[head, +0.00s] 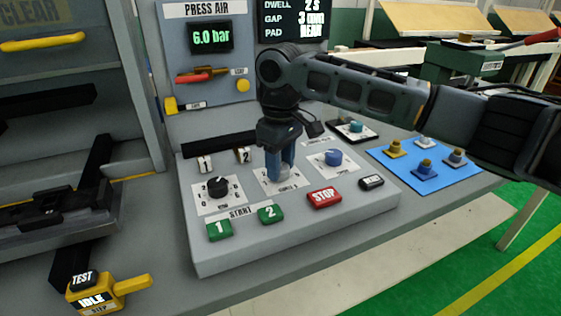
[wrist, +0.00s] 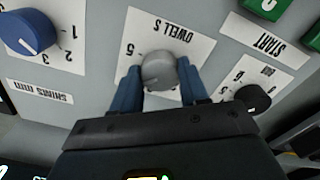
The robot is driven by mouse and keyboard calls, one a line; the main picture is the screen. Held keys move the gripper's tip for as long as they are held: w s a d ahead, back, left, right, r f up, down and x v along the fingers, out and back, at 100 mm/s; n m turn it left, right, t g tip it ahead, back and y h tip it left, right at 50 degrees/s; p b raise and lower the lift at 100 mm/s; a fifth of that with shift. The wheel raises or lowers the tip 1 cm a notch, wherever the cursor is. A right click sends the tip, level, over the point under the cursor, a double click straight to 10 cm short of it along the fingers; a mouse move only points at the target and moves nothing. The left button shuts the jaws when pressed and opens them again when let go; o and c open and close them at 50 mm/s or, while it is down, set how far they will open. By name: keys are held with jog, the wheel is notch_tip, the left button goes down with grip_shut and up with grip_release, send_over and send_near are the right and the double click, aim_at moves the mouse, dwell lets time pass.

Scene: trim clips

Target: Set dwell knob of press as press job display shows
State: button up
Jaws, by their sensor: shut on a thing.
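The grey dwell knob (wrist: 159,71) sits on a white plate (wrist: 165,35) marked DWELL S, upside down in the wrist view. My gripper (wrist: 160,85) is shut on the knob, one blue finger on each side. A 5 shows left of the knob; its pointer and its setting cannot be made out. In the head view my gripper (head: 280,175) points down at the middle of the sloping press panel (head: 300,240) and mostly hides the knob. The press job display (head: 292,20), at the top, reads DWELL 2 s; its GAP and PAD lines are less clear.
A black knob (head: 218,187) is to the left and a blue knob (head: 332,157) to the right. Green START buttons 1 (head: 219,230) and 2 (head: 271,213) and a red STOP button (head: 324,197) lie close in front. A blue mat (head: 405,178) with several knobs is at the right.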

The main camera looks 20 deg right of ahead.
jog(key=n+p, duration=0.2)
jog(key=n, duration=0.2)
jog(key=shift+r, duration=0.1)
jog(key=n+p, duration=0.2)
jog(key=n, duration=0.3)
jog(key=shift+n, duration=0.3)
jog(key=n, duration=0.4)
jog(key=shift+p, duration=0.35)
jog(key=n, duration=0.5)
jog(key=shift+n, duration=0.3)
jog(key=o, duration=1.1)
jog(key=shift+c, duration=0.2)
